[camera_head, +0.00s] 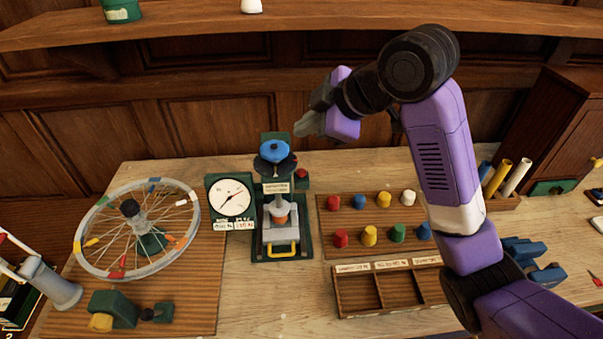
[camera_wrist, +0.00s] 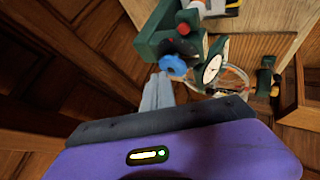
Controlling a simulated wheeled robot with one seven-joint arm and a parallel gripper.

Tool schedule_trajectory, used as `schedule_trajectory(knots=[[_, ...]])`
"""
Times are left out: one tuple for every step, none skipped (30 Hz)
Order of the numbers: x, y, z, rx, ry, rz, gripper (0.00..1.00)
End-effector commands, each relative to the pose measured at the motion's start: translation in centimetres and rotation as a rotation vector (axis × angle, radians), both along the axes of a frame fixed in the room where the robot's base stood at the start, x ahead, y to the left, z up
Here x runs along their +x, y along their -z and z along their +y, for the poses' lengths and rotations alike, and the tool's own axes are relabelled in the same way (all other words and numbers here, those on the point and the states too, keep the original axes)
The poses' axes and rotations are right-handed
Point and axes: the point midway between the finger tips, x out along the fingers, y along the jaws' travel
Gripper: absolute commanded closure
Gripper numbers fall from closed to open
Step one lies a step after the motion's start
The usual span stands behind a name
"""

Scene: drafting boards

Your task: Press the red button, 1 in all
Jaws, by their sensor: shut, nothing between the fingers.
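A red button (camera_head: 301,173) sits on a small dark green box at the right side of a green press-like device (camera_head: 276,215) with a blue knob on top. In the wrist view the red button (camera_wrist: 183,29) shows near the top, beside the blue knob (camera_wrist: 173,65). My gripper (camera_head: 309,124) is shut and empty. It hangs in the air above and behind the device, apart from the button. In the wrist view its grey fingers (camera_wrist: 158,92) point up toward the device.
A round dial gauge (camera_head: 230,195) stands left of the device, and a spoked wheel (camera_head: 138,228) farther left. A board with several coloured pegs (camera_head: 371,221) and a compartment tray (camera_head: 388,288) lie to the right. A wooden shelf (camera_head: 300,22) runs above.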

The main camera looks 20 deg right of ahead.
Motion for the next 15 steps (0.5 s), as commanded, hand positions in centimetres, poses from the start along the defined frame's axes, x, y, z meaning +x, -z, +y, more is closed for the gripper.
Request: schedule_trajectory(knots=[[0.0, 1.0, 0.0, 0.001, 0.001, 0.000, 1.00], [0.0, 1.4, 0.0, 0.001, 0.001, 0.000, 1.00], [0.0, 1.9, 0.0, 0.001, 0.001, 0.000, 1.00], [0.0, 2.3, 0.0, 0.000, 0.001, 0.001, 1.00], [0.0, 2.7, 0.0, 0.000, 0.001, 0.001, 1.00], [0.0, 3.2, -0.1, 0.001, 0.001, 0.000, 1.00], [0.0, 3.7, -0.1, 0.000, 0.001, -0.001, 1.00], [0.0, 4.1, -0.1, 0.001, 0.002, 0.000, 1.00], [0.0, 4.6, -0.1, 0.001, 0.002, 0.000, 1.00], [0.0, 5.0, -0.1, 0.001, 0.002, 0.000, 1.00], [0.0, 5.4, -0.1, 0.000, 0.001, -0.001, 1.00], [0.0, 5.8, 0.0, 0.001, 0.001, 0.001, 1.00], [0.0, 6.2, 0.0, 0.002, 0.001, 0.000, 1.00], [0.0, 6.5, 0.0, 0.002, 0.001, 0.000, 1.00], [0.0, 6.8, 0.0, 0.002, 0.001, 0.000, 1.00]])
